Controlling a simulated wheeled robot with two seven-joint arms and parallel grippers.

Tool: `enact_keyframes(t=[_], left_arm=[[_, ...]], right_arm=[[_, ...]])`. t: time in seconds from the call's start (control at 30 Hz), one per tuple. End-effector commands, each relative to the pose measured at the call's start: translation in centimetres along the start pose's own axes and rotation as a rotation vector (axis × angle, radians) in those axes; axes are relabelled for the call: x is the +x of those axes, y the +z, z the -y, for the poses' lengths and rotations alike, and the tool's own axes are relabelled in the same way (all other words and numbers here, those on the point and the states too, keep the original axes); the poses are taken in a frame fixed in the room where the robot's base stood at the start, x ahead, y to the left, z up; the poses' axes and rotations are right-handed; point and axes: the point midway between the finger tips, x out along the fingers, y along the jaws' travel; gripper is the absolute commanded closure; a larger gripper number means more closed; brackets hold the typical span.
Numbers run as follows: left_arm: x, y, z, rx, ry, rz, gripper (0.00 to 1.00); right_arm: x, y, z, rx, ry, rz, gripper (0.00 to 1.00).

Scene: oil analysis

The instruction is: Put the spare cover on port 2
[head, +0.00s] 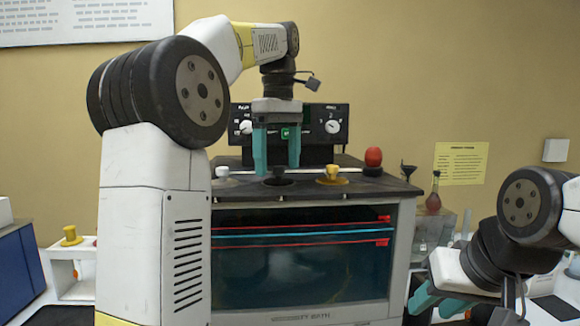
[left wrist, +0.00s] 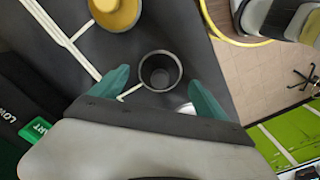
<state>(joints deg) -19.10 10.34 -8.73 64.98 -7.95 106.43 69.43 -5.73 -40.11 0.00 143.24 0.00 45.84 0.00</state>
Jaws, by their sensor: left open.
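My left gripper (head: 276,150) points down, open, above the middle of the bath's top plate (head: 310,187). A black round fitting (head: 278,179) is below its fingers. In the left wrist view it looks like a dark hollow cup (left wrist: 160,72) between the open fingertips (left wrist: 157,90), and nothing is gripped. A yellow cover (head: 332,175) sits to its right on the plate, and a white cover (head: 223,174) to its left. Another yellow cover (head: 71,236) is on a white rack at the far left. My right gripper (head: 440,301) appears open and empty at lower right. No port numbers are readable.
A red knob-like piece (head: 373,158) and a small black funnel (head: 408,172) stand at the plate's right. The control panel (head: 320,122) is close behind my left gripper. A red flask (head: 434,195) and glassware stand further right.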

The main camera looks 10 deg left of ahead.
Motion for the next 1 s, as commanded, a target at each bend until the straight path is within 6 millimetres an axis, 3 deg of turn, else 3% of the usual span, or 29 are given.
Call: enact_keyframes(t=[0.17, 0.8, 1.0], left_arm=[[-2.0, 0.0, -0.1, -0.001, 0.002, -0.001, 0.14], [-3.0, 8.9, 8.9, 0.003, 0.001, 0.0, 0.14], [-3.2, 10.8, 10.8, 0.002, -0.002, 0.0, 0.14]], right_arm=[[0.0, 0.0, 0.0, 0.0, 0.0, 0.0, 0.64], [0.0, 0.0, 0.0, 0.0, 0.0, 0.0, 0.64], [0.0, 0.0, 0.0, 0.0, 0.0, 0.0, 0.64]])
